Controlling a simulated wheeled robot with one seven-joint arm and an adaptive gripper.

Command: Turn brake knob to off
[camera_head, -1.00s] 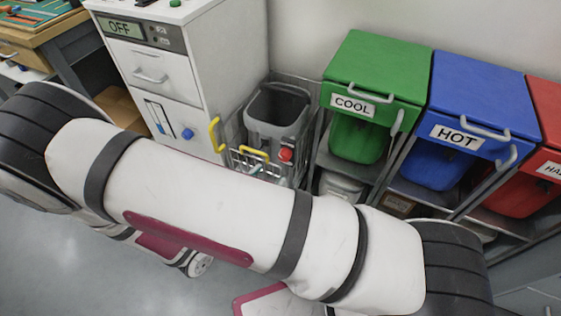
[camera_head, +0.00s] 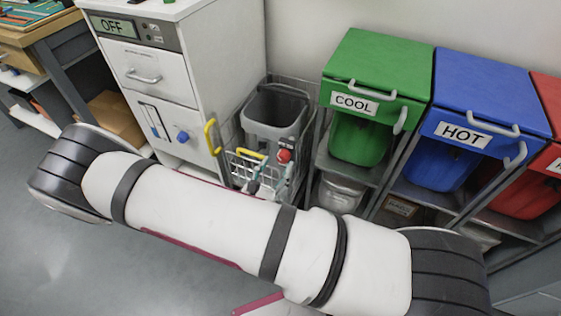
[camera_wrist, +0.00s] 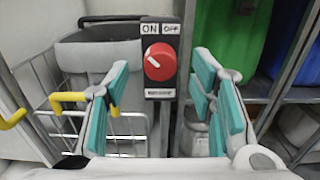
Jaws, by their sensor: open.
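The brake knob (camera_wrist: 160,62) is a red round knob with a white pointer line, on a dark plate marked ON at left and OFF at right. Its white line points up and to the left, toward ON. It also shows in the head view (camera_head: 284,155) beside the grey bin in the wire cart. My gripper (camera_wrist: 163,92) is open, with teal finger pads to the left and right of the knob in the wrist view. The fingers look nearer the camera than the knob, and no contact shows. The fingertips show small in the head view, just below the knob.
The wire cart (camera_wrist: 50,105) with yellow handles (camera_wrist: 68,97) holds the grey bin (camera_head: 273,112). A white cabinet (camera_head: 222,60) stands to its left. Green COOL (camera_head: 378,65) and blue HOT (camera_head: 490,88) bins stand to its right on racks. Grey floor is clear at lower left.

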